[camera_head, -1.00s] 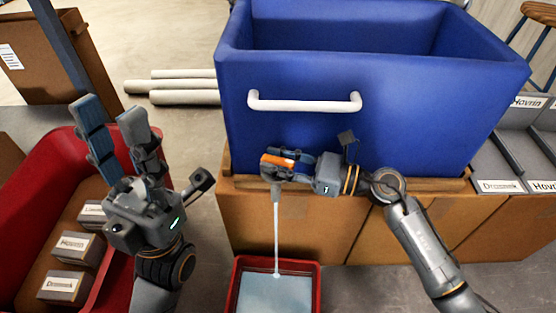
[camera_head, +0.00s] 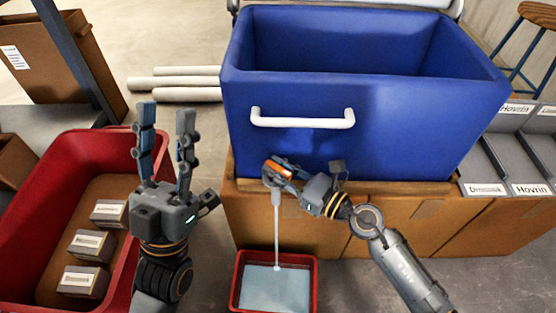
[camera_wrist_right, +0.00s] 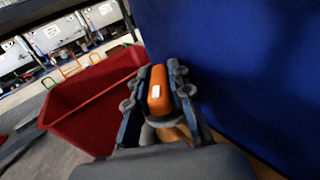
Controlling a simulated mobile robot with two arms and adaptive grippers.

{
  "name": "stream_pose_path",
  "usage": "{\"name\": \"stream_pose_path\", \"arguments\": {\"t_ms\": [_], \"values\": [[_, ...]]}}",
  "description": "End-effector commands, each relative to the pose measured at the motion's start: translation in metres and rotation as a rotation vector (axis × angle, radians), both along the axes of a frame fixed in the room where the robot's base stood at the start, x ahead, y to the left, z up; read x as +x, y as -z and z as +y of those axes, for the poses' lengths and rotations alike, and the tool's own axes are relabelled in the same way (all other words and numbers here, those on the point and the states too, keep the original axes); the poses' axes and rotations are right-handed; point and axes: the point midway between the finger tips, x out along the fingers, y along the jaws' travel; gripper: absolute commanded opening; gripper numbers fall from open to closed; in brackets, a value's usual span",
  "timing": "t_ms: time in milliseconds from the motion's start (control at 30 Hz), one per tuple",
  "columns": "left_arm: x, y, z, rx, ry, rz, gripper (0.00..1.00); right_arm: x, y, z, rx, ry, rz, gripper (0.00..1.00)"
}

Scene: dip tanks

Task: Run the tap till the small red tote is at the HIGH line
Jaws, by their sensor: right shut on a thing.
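The small red tote (camera_head: 313,290) stands on the floor below the tap, with pale liquid (camera_head: 272,288) in it. A thin stream (camera_head: 276,235) falls from the tap spout (camera_head: 275,198) into it. I cannot make out a HIGH line. My right gripper (camera_head: 284,172) is shut on the orange tap handle (camera_head: 279,169). The handle shows between its fingers in the right wrist view (camera_wrist_right: 159,90). The tap is at the front of the big blue tank (camera_head: 300,85). My left gripper (camera_head: 167,125) is open and empty, fingers up, over the large red bin's right side.
The large red bin (camera_head: 50,165) at the left holds several labelled boxes (camera_head: 92,245). Cardboard boxes (camera_head: 400,225) stand under the blue tank. Grey trays with labels (camera_head: 525,155) are at the right. White pipes (camera_head: 180,84) lie on the floor behind.

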Motion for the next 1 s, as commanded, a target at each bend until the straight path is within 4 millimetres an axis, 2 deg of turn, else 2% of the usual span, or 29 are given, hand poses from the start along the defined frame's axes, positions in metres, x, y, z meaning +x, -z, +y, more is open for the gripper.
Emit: {"name": "stream_pose_path", "arguments": {"t_ms": [200, 333, 500, 800, 833, 867, 1000], "values": [[0.036, 0.022, -0.006, 0.071, -0.012, 0.232, 0.4, 0.0, -0.002, 0.001, 0.001, 0.046, 0.002, 0.0], [0.049, 0.036, -0.008, 0.101, -0.019, 0.335, 0.4, -0.001, -0.001, 0.0, 0.0, 0.066, 0.002, 0.0], [0.056, 0.046, -0.008, 0.119, -0.021, 0.395, 0.4, -0.001, 0.0, 0.0, -0.001, 0.078, -0.001, 0.0], [0.057, 0.047, -0.008, 0.12, -0.022, 0.398, 0.4, -0.001, 0.0, 0.0, -0.002, 0.078, -0.001, 0.0], [0.057, 0.047, -0.008, 0.12, -0.022, 0.398, 0.4, -0.001, 0.0, 0.0, -0.002, 0.078, -0.001, 0.27], [0.057, 0.047, -0.008, 0.12, -0.022, 0.398, 0.4, -0.001, 0.0, 0.0, -0.002, 0.077, -0.001, 0.3], [0.057, 0.047, -0.008, 0.12, -0.022, 0.398, 0.4, -0.001, 0.0, 0.0, -0.001, 0.077, 0.0, 0.3]]}}
